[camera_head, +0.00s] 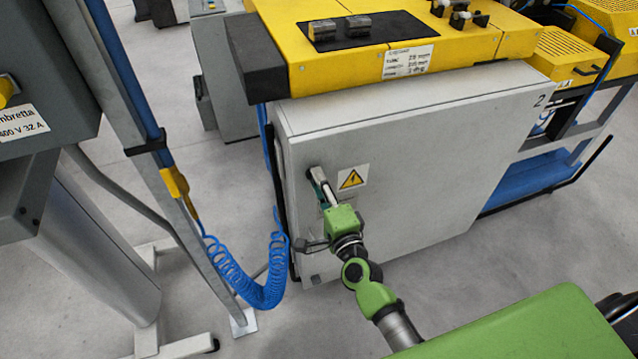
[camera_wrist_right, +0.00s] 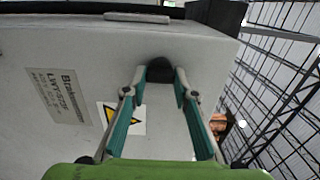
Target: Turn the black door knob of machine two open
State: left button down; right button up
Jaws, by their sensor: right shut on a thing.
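The grey cabinet of machine two (camera_head: 420,150), with a "2" at its upper right corner, stands in the middle of the head view. Its black door knob (camera_wrist_right: 159,70) shows in the right wrist view between my fingertips; in the head view it is mostly hidden by the gripper. My right gripper (camera_head: 318,178) reaches the upper left of the door, left of the yellow warning sign (camera_head: 353,177). In the right wrist view the gripper (camera_wrist_right: 160,82) has its two teal-padded fingers shut on the knob from both sides. My left gripper is not in view.
A grey post (camera_head: 150,160) with a coiled blue hose (camera_head: 250,285) stands left of the cabinet. A grey electrical box (camera_head: 45,90) is at the far left. Yellow machine parts (camera_head: 400,35) sit on top of the cabinet. The floor (camera_head: 500,255) in front of the door is clear.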

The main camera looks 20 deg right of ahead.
dwell(0.4)
jog(key=o, duration=1.1)
jog(key=s, duration=1.2)
jog(key=shift+d, duration=0.25)
